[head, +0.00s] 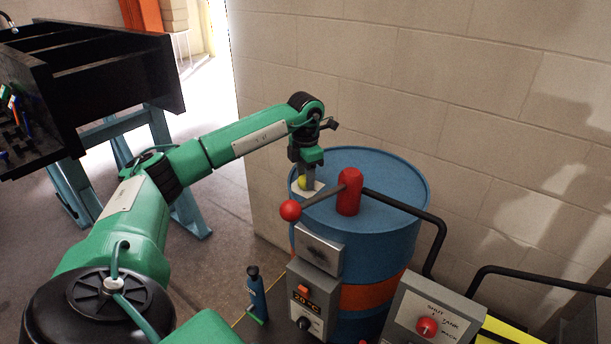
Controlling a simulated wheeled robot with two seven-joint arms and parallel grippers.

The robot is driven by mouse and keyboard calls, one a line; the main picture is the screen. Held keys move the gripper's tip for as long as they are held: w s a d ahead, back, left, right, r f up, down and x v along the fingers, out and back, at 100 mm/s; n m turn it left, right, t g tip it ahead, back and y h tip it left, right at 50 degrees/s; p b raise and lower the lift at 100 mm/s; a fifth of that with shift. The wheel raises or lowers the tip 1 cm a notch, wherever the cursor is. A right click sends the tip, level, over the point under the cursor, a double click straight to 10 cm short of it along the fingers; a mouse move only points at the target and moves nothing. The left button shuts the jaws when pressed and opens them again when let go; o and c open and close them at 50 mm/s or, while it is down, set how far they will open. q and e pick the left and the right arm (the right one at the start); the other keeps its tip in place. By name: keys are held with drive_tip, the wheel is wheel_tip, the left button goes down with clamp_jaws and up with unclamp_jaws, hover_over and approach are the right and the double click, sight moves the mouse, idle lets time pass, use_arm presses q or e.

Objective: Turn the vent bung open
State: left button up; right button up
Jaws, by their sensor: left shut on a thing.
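The vent bung (302,183) shows as a small yellow knob at the left side of the blue drum's (395,180) top, by a pale plate. My left gripper (308,180) points down over it from above and is shut on it. The fingers hide part of the bung, so I cannot tell how far it is turned. My right gripper is not in view.
A red pump head (349,190) with a red-knobbed lever (290,210) stands close right of the gripper. A black hose (425,215) runs right. Control boxes (312,290) and a blue bottle (257,295) stand in front. A block wall (450,90) is behind.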

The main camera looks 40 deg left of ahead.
use_arm(q)
drive_tip(key=shift+r, duration=0.1)
drive_tip(key=o, duration=1)
drive_tip(key=shift+r+b, duration=0.8)
drive_tip(key=shift+r, duration=6.05)
